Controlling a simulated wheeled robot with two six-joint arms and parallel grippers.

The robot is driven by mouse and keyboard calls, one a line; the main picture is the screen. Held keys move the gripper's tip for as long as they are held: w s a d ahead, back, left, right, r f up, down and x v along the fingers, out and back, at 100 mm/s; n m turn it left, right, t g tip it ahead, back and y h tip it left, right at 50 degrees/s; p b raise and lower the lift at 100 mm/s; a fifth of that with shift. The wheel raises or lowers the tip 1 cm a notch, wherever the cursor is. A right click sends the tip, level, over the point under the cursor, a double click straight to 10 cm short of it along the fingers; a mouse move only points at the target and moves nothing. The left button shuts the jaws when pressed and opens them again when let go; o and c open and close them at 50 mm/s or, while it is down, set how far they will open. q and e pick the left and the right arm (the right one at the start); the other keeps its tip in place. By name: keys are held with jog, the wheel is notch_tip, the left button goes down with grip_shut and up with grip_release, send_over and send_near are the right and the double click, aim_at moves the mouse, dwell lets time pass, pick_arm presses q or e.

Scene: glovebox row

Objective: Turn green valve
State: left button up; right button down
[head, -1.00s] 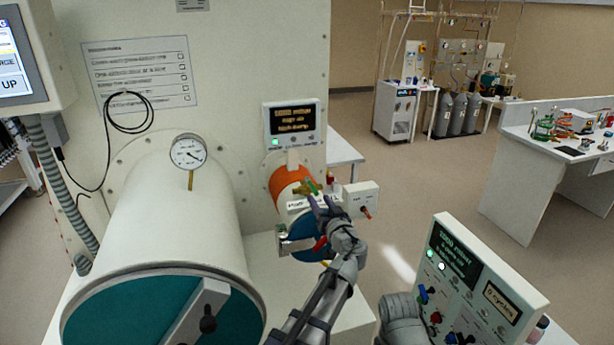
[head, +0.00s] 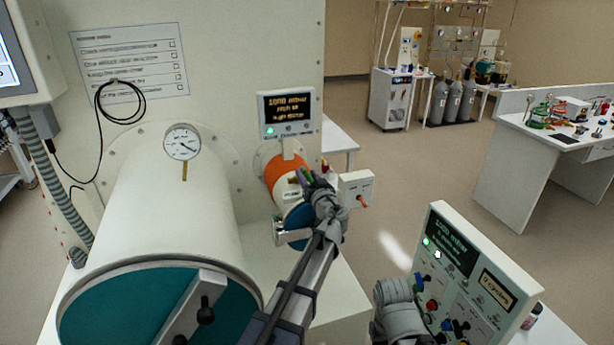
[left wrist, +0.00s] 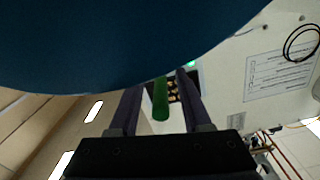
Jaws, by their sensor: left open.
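The green valve handle (left wrist: 160,100) is a slim green bar in the left wrist view. It lies between the two dark fingers of my left gripper (left wrist: 160,108), with gaps visible on both sides. In the head view my left gripper (head: 312,181) is at the small antechamber with the orange band (head: 282,172), and its fingers mostly cover the green handle (head: 307,175). The gripper is open. Whether a finger touches the handle is not clear.
The small antechamber's blue door (head: 297,216) is just below my gripper and fills the top of the left wrist view. A white box with an orange-tipped lever (head: 356,188) is close at right. A large cylinder (head: 175,220) stands at left, a control panel (head: 470,275) at lower right.

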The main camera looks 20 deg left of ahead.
pick_arm(q)
jog(key=shift+w+a, duration=0.15)
jog(key=shift+w, duration=0.05)
grip_shut()
dwell(0.3)
dwell(1.0)
